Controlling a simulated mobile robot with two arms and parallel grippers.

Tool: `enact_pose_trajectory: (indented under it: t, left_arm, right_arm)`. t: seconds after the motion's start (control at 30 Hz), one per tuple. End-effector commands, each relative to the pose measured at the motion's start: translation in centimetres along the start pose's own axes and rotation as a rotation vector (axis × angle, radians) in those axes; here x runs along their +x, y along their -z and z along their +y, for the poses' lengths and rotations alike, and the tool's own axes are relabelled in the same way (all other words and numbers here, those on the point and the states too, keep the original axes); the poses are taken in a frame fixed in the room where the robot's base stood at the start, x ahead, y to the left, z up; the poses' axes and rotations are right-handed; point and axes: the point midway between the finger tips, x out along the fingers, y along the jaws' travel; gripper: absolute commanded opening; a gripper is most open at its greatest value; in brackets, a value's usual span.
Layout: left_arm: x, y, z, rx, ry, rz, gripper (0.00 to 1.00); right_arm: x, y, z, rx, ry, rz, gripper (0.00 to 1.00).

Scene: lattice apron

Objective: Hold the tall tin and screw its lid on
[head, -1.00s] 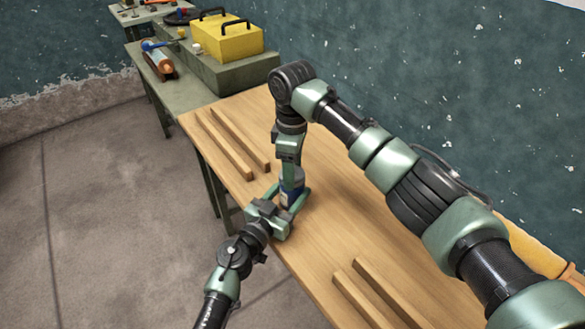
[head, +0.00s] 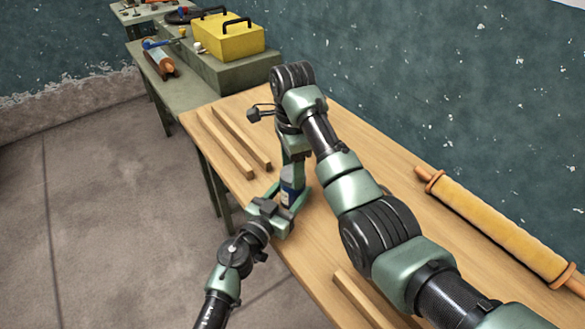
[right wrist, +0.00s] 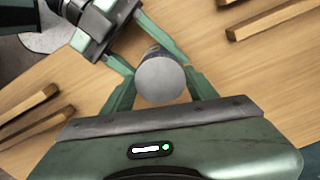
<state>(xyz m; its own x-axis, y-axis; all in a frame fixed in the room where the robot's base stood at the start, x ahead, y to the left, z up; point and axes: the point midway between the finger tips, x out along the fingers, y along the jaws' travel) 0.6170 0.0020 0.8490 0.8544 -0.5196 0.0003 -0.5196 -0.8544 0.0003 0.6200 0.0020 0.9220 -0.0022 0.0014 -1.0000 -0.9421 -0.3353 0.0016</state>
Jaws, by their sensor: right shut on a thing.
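The tall tin (head: 289,191), with a blue and white label, stands upright at the table's near edge in the head view. My left gripper (head: 285,192) reaches in from the left with its fingers closed around the tin's body. My right gripper (head: 292,170) points down from above at the tin's top. In the right wrist view the lid (right wrist: 160,80) is a plain grey disc between the right fingertips, which are shut on it. It lies in line with the tin below. Whether it is fully seated is hidden.
Wooden strips lie on the table (head: 330,235) behind the tin (head: 226,143) and nearer me (head: 362,300). A yellow toolbox (head: 228,38) stands on the green bench beyond. Bare tabletop surrounds the tin.

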Motion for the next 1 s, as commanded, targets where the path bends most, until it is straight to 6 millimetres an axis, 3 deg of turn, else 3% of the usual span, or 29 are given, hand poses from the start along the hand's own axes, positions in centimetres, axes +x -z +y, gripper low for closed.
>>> enact_pose_trajectory:
  t: [0.1, 0.2, 0.53, 0.57, 0.6, 0.63, 1.0]
  left_arm:
    - [-0.06, -0.16, 0.00, 0.000, 0.000, -0.003, 0.00]
    - [-0.06, -0.17, -0.01, 0.000, 0.000, -0.003, 0.00]
    - [-0.07, -0.19, -0.02, 0.000, 0.001, -0.004, 0.00]
    - [-0.07, -0.19, -0.02, 0.000, 0.001, -0.004, 0.00]
    - [-0.07, -0.19, -0.02, 0.000, 0.001, -0.004, 0.00]
    - [-0.07, -0.19, -0.02, 0.000, 0.001, -0.004, 0.00]
    - [-0.06, -0.18, -0.01, 0.000, 0.000, -0.003, 0.00]
  right_arm:
    - [-0.15, -0.10, -0.09, 0.211, 0.003, -0.002, 0.20]
    - [-0.14, -0.01, -0.11, 0.312, 0.003, 0.000, 0.20]
    - [-0.14, 0.11, -0.12, 0.347, 0.004, 0.002, 0.20]
    - [-0.14, 0.11, -0.12, 0.347, 0.004, 0.002, 0.63]
    - [-0.14, 0.11, -0.12, 0.346, 0.004, 0.002, 0.75]
    - [-0.13, 0.11, -0.12, 0.346, 0.004, 0.002, 0.80]
    - [-0.22, 0.07, -0.18, 0.313, 0.006, 0.002, 0.75]
